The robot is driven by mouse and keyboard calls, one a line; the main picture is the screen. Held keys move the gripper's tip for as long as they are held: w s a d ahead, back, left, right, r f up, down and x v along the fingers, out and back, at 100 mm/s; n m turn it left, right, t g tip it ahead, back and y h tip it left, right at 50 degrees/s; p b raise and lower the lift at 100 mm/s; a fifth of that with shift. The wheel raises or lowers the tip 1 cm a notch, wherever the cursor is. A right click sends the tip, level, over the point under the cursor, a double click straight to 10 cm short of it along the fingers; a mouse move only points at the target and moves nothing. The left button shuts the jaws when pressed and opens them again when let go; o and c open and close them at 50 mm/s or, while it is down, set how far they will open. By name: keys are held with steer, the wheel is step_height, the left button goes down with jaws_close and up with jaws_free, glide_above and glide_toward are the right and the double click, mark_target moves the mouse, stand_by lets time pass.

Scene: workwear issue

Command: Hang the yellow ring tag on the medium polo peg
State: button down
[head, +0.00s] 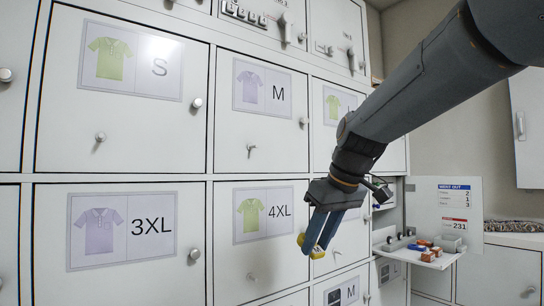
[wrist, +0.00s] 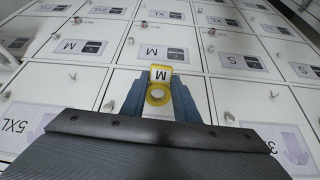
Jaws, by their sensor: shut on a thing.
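The yellow ring tag (head: 318,253) is held between the blue fingers of my gripper (head: 312,244), which is shut on it. In the wrist view the tag (wrist: 158,94) shows its round hole and a white M face, between the fingertips (wrist: 158,88). The medium polo door (head: 226,125) carries a purple polo picture and an M. Its small peg (head: 251,148) is bare, left of centre below the label. In the head view my gripper is lower and to the right of that peg, over the area right of the 4XL door. I cannot pick out this peg in the wrist view.
Neighbouring doors S (head: 150,130), 3XL (head: 121,275) and 4XL (head: 275,265) have projecting knobs or pegs. An open compartment with a shelf of small coloured items (head: 430,253) is at right. Beside it stands an open panel (head: 455,210) with notices.

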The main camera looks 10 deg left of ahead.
steer(key=s+a+r+m+t+y+b, duration=0.15)
steer(key=a+r+t, duration=0.25)
steer(key=r, duration=0.6)
steer(key=a+r+m+t+y+b, duration=0.1)
steer(key=a+r+t+y, duration=0.3)
steer(key=r, duration=0.7)
steer(key=shift+t+h, duration=0.35)
steer(key=shift+t, duration=0.05)
steer(key=shift+w+a+f+p, duration=0.25)
steer(key=shift+w+a+p, duration=0.5)
steer(key=shift+w+a, duration=0.35)
steer(key=shift+w+a+f+p, duration=0.25)
steer(key=shift+w+a+p, duration=0.55)
steer(key=shift+a, duration=0.55)
steer(key=shift+w+a+f+p, duration=0.25)
steer(key=shift+w+a+p, duration=0.4)
steer(key=shift+w+a, duration=0.5)
steer(key=c, duration=1.3)
jaws_free()
steer(key=shift+s, duration=0.1)
